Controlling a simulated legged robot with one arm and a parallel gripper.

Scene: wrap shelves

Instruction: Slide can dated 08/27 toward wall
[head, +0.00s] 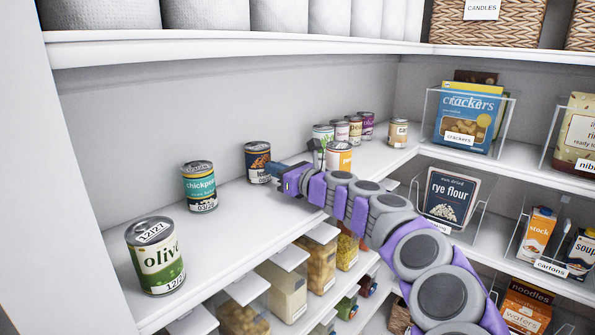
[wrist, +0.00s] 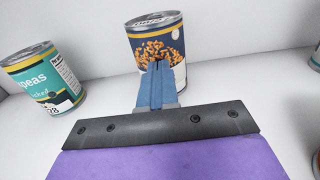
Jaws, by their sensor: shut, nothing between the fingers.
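A dark blue can with an orange food picture (head: 257,162) stands upright on the white shelf, a little out from the back wall. It also shows in the wrist view (wrist: 140,46). Its date is too small to read, so I cannot confirm it as the 08/27 can. My gripper (head: 275,170) is shut and empty, its tip at the can's front right side. In the wrist view the blue fingertips (wrist: 158,68) overlap the can's lower front; I cannot tell whether they touch it.
A teal chickpeas can (head: 199,187) and a green olive can dated 12/27 (head: 155,255) stand to the left. Several cans, including an orange-labelled one (head: 338,157), stand right, close to my arm. A shelf (head: 250,46) hangs above. Bare shelf lies between the cans.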

